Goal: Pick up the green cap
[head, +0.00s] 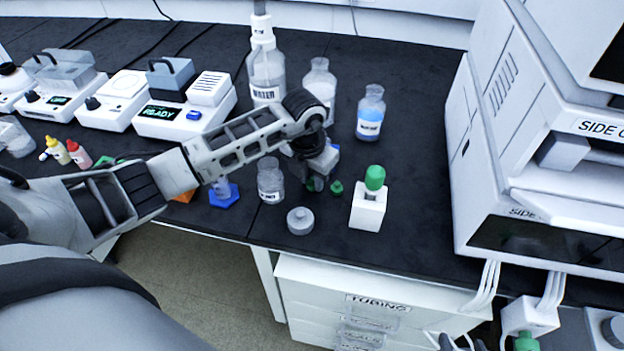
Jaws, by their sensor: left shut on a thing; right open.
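My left arm reaches in from the left over the bench, and my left gripper (316,178) points down near the bench's front. It is shut on a small green cap (314,185), which is partly hidden by the fingers. A second small green cap (336,187) sits just to the right on the black bench top. A larger green top (375,177) stands on a white block (367,208) further right. My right gripper (458,343) shows only in part at the bottom edge, open, below the bench front.
A clear bottle (271,182) and a grey round lid (300,221) stand close to my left gripper. Behind are a WATER bottle (266,78) and a blue-liquid bottle (370,115). A large white instrument (520,190) fills the right. Bench between the white block and instrument is clear.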

